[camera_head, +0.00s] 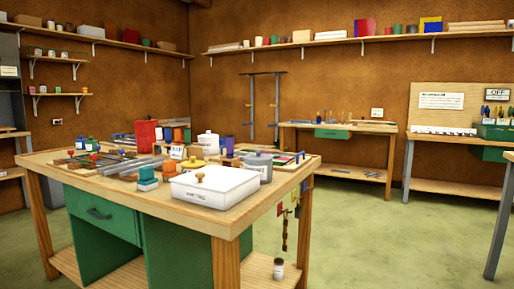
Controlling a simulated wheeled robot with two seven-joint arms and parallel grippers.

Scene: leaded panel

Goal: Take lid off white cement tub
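A white round tub (208,143) with a lid stands toward the back of the wooden workbench (250,212). Its lid appears to be on, and its lower part is partly hidden by things in front. A wide white rectangular box (225,191) with a wooden knob on its lid sits at the bench's near corner. A grey lidded tub (257,167) stands behind it on the right. The labels are too small to read, so I cannot tell which one holds white cement. Neither of my grippers is in view.
A small jar (278,268) stands on the lower shelf. Side benches (338,127) line the walls. The green floor (365,235) at right is clear.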

